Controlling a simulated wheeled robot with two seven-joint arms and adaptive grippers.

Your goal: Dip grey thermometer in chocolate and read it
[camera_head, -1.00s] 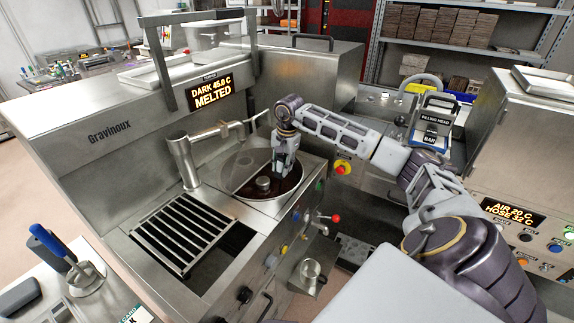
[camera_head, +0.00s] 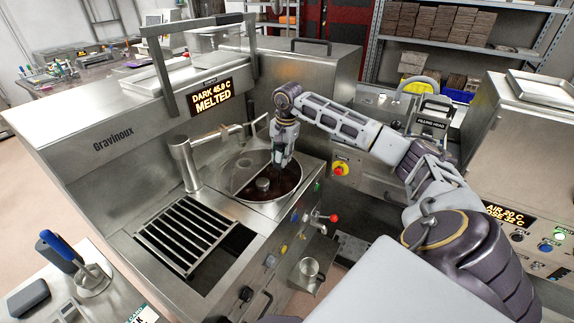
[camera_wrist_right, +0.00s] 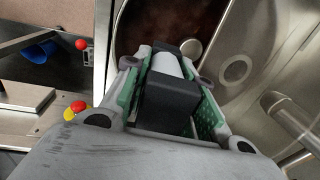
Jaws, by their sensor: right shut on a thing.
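My right gripper (camera_head: 281,159) is over the round melting bowl (camera_head: 246,203) of dark chocolate (camera_head: 284,181), near its back right side. In the right wrist view the gripper (camera_wrist_right: 171,75) is shut on the grey thermometer (camera_wrist_right: 168,103), a dark grey block with a pale part beyond it, between green finger pads. The chocolate (camera_wrist_right: 150,25) lies beyond it. The thermometer's far end is hidden, and I cannot tell whether it touches the chocolate. No reading shows on it. My left gripper is not in view.
A spout post (camera_head: 184,163) and slatted grate (camera_head: 187,235) stand left of the bowl. A filling head (camera_head: 432,124) stands at right.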

